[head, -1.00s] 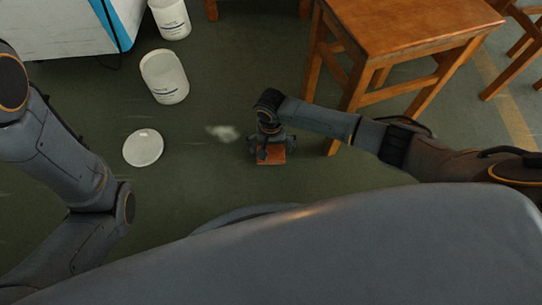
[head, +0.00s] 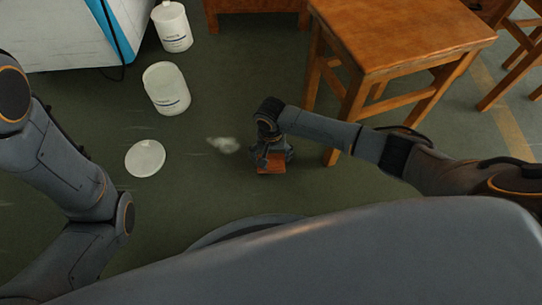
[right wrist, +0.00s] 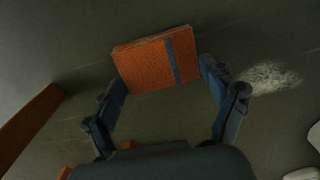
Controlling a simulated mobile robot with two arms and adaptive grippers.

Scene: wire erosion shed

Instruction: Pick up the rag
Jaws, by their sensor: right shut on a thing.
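The rag (head: 271,168) is a flat, folded orange-brown cloth. In the right wrist view the rag (right wrist: 155,62) shows a dark blue stripe near one end. My right gripper (head: 270,156) points down at it from above. In the right wrist view my right gripper (right wrist: 162,75) has one finger at each side edge of the rag and is shut on it. I cannot tell whether the rag is clear of the floor. My left arm shows at the left of the head view, but its gripper is out of frame.
A white bucket (head: 166,88), a round white lid (head: 145,158) and a pale smear (head: 223,145) are to the left. Another white container (head: 172,27) stands further back. Green floor between is open.

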